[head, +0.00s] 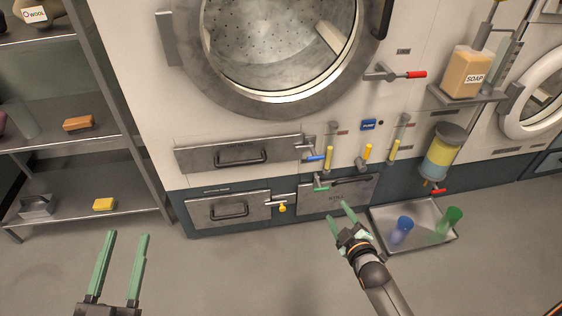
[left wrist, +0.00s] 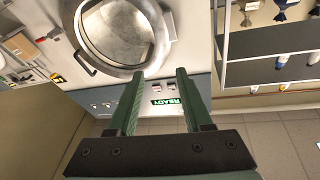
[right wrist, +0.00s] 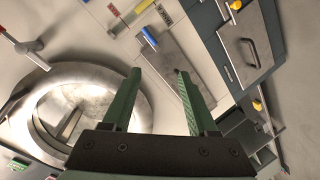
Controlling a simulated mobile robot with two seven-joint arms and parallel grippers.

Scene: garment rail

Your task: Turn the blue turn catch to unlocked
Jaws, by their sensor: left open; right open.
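The blue turn catch (head: 315,158) sits at the right end of the upper drawer (head: 235,155) under the washer door. Its blue handle lies roughly level and points left over the drawer's edge. In the right wrist view a blue handle (right wrist: 150,37) shows above the fingertips, at the end of a grey drawer. My right gripper (head: 339,211) is open and empty, in front of the lower panel, below and right of the catch and apart from it. My left gripper (head: 127,236) is open and empty over the floor at lower left, far from the catch.
A green-handled catch (head: 321,184), a yellow-handled catch (head: 282,208) and yellow levers (head: 328,158) crowd the blue catch. A red lever (head: 415,75) is higher up. A tray (head: 378,217) with blue and green cups lies at right. A shelf (head: 70,107) stands left.

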